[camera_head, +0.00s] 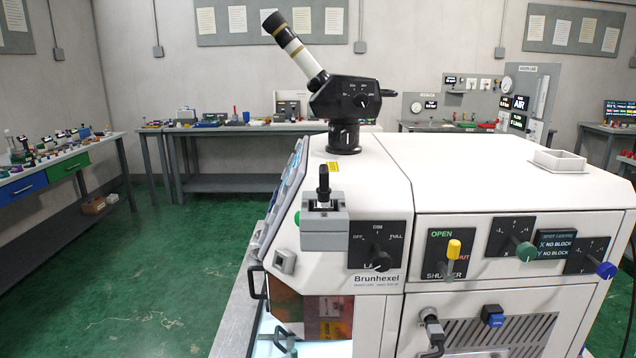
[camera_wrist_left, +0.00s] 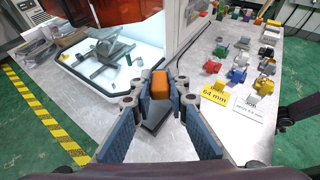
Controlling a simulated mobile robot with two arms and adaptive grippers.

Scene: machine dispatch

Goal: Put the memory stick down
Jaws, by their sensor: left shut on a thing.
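In the left wrist view, my left gripper (camera_wrist_left: 160,100) is shut on a small block with an orange top (camera_wrist_left: 160,83), which I take to be the memory stick. A grey wedge-shaped part (camera_wrist_left: 155,113) shows just below the orange top, between the fingers. The held piece is above a light grey metal table top (camera_wrist_left: 123,96); its gap to the surface cannot be told. Neither gripper shows in the head view, and my right gripper is in neither view.
A white tray (camera_wrist_left: 75,80) with a grey metal fixture (camera_wrist_left: 108,52) lies to the left. Several coloured parts and a yellow "64 mm" card (camera_wrist_left: 215,96) are to the right. In the head view, a white machine (camera_head: 530,190) with knobs and eyepiece fills the right side.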

